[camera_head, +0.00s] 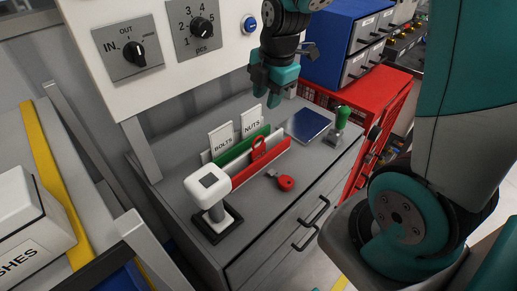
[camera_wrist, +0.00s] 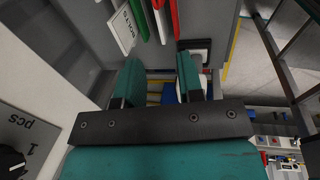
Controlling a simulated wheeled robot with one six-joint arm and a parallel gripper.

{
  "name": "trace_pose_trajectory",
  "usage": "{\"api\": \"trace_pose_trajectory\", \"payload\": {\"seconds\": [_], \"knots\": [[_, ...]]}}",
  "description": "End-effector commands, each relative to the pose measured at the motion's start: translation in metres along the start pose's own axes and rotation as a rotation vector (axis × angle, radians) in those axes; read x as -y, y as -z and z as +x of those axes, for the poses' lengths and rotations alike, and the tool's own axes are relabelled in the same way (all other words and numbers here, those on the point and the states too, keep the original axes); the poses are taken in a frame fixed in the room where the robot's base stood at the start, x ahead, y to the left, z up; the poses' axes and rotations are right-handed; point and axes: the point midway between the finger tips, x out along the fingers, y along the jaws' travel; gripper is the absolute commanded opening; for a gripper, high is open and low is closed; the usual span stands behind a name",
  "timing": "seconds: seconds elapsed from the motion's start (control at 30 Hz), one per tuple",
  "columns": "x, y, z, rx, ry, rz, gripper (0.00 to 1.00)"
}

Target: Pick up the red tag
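A small red loop-shaped piece (camera_head: 258,147) stands up at the red front panel (camera_head: 262,166) of a card rack on the grey counter. A second red piece, round with a short grey end (camera_head: 285,182), lies flat on the counter in front of the rack. I cannot tell for certain which is the red tag. My gripper (camera_head: 266,95) points down above and behind the rack, clear of both. In the wrist view my gripper (camera_wrist: 160,76) has its two fingers apart with nothing between them. A red edge (camera_wrist: 175,18) shows at the top there.
White BOLTS (camera_head: 222,137) and NUTS (camera_head: 251,121) cards stand in the rack near a green panel (camera_head: 240,146). A white-headed post (camera_head: 207,188) stands left, a green-topped stamp (camera_head: 342,118) and blue pad (camera_head: 307,125) right. A red cabinet (camera_head: 368,92) borders the counter. The front-right counter is mostly clear.

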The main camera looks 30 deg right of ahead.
Motion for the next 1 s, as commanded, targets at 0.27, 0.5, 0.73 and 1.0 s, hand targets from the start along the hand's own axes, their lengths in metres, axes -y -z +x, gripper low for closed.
{"api": "trace_pose_trajectory", "payload": {"seconds": [0.27, 0.5, 0.73, 1.0], "knots": [[0.0, -0.004, 0.044, 0.004, 0.01, -0.029, 0.35], [0.0, -0.004, 0.093, 0.005, 0.008, -0.028, 0.35], [-0.001, -0.004, 0.119, 0.006, 0.003, -0.028, 0.35], [-0.005, -0.004, 0.137, 0.005, 0.006, -0.029, 0.35]]}}
